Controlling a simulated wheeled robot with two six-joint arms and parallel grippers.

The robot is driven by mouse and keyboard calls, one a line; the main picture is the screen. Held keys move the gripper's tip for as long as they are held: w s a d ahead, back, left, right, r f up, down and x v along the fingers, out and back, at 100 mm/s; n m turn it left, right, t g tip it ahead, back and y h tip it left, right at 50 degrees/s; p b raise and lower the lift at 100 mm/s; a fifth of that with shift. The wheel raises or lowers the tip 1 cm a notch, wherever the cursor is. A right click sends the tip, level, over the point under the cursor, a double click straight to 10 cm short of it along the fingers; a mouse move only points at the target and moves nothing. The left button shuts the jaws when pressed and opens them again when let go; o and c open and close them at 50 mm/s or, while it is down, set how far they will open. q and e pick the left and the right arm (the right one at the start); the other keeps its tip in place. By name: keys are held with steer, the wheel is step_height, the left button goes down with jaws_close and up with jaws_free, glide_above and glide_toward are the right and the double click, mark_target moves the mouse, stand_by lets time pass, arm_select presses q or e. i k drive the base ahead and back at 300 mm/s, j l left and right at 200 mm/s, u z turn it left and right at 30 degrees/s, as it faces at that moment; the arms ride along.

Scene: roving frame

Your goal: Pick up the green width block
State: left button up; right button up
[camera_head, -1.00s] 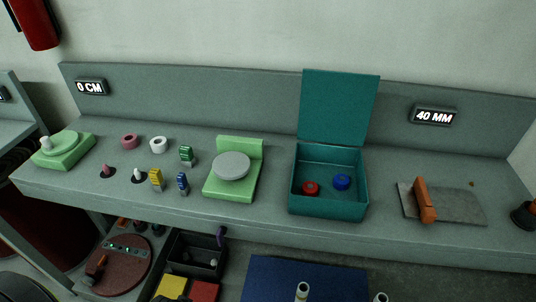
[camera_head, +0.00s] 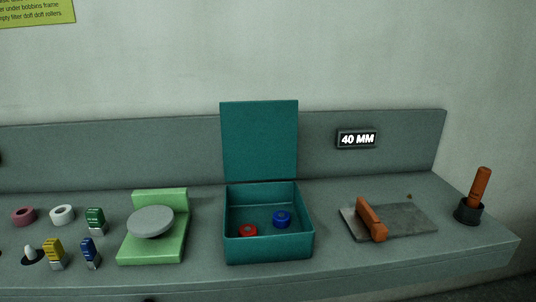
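The green width block (camera_head: 95,221) stands upright on the grey bench at the left of the head view. It has a ribbed green top and a pale metal lower part. A blue block (camera_head: 91,252) of the same kind stands just in front of it, and a yellow one (camera_head: 53,253) stands to the front left. Neither of my grippers shows in the view now.
A green stand with a grey disc (camera_head: 150,222) is right of the blocks. An open teal box (camera_head: 270,250) holds a red and a blue ring. A grey plate (camera_head: 405,222) with an orange handle and a dark cup (camera_head: 468,212) stand farther right. White and pink rings are left.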

mark_target(98, 223)
steer(key=u, duration=1.3)
